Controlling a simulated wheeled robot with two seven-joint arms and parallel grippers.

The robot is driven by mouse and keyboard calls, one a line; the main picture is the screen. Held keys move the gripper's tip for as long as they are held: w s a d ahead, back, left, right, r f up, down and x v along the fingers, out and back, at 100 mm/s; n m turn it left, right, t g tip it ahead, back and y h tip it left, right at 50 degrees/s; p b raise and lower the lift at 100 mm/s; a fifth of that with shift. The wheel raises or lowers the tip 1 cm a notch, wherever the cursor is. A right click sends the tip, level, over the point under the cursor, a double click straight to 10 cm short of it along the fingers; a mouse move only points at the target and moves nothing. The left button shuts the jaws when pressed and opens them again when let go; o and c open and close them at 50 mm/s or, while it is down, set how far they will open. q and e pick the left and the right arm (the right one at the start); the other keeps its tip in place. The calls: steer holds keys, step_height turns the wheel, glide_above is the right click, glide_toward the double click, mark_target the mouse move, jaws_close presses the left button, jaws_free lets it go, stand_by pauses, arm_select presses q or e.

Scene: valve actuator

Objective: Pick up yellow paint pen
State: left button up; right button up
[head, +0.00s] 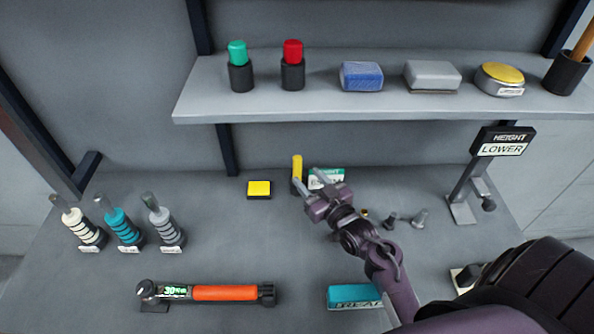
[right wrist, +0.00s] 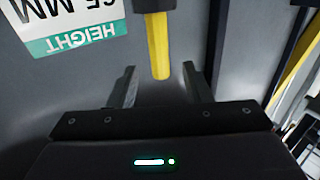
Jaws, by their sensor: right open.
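The yellow paint pen (head: 297,168) stands upright in a dark holder (head: 294,187) at the back of the workbench, under the shelf. My right gripper (head: 308,182) is in front of it, open and empty, with its fingers pointing toward the pen. In the right wrist view the yellow pen (right wrist: 158,45) shows upside down between and beyond the two open fingertips (right wrist: 158,85), apart from both. My left gripper is in neither view.
A green-and-white height label (head: 327,177) stands just right of the pen. A yellow block (head: 259,189) lies to its left. The shelf (head: 380,105) overhangs behind, bearing several items. Small fittings (head: 390,219) lie right of my gripper; an orange-handled tool (head: 225,293) lies in front left.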

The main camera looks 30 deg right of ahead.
mark_target(300, 168)
steer(key=shift+w, duration=0.75)
steer(key=w+p, duration=0.1)
steer(key=w, duration=0.3)
steer(key=shift+a+p, duration=0.15)
steer(key=shift+p, duration=0.15)
steer(key=shift+w, duration=0.45)
jaws_close()
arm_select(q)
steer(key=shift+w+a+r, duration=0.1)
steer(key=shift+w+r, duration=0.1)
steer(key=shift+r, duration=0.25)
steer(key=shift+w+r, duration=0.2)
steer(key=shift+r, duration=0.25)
arm_select(e)
steer(key=shift+s, duration=0.1)
